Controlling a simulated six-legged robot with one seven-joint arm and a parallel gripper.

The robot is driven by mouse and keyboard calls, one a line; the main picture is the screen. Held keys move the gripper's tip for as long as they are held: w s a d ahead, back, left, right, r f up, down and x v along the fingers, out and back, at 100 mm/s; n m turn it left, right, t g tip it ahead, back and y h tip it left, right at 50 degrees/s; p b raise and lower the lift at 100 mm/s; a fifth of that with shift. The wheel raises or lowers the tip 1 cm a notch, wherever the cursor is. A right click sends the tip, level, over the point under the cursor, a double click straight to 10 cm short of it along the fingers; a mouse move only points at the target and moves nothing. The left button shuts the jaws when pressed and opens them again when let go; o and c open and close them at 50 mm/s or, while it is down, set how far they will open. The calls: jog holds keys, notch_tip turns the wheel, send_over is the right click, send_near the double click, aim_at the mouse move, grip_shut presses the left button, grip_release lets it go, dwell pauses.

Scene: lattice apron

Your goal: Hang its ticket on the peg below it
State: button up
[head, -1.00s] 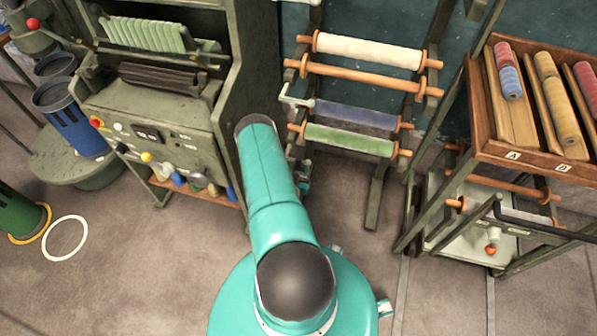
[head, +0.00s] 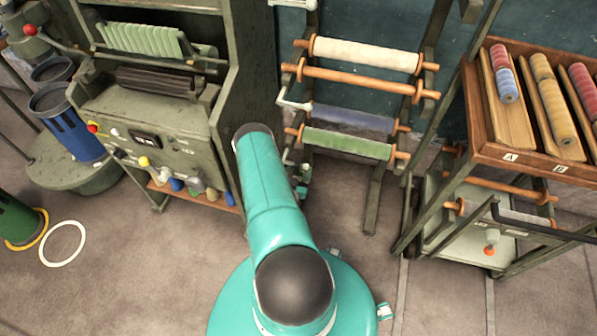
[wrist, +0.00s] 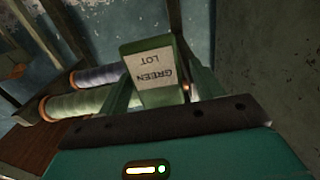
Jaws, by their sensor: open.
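A green-edged ticket (wrist: 152,72) with a pale label reading "GREEN LOT" shows in the wrist view, between the fingers of my gripper (wrist: 162,88). The jaws are open; I cannot tell whether a finger touches the ticket or what supports it. A green roll (head: 348,143) lies across the rack in the head view, below a blue-grey roll (head: 353,119). The green roll also shows left of my gripper in the wrist view (wrist: 78,104). A small orange spot (wrist: 186,88) shows just right of the ticket; I cannot tell whether it is a peg. In the head view my arm mostly hides the gripper.
A cream roll (head: 366,54) and a bare orange rod (head: 360,80) sit higher on the rack. A white crank handle (head: 292,103) sticks out at its left. A green machine (head: 160,120) stands left, a spool shelf (head: 520,160) right.

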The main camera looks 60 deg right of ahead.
jog(key=s+a, duration=0.2)
jog(key=a, duration=1.1)
jog(key=shift+a, duration=0.3)
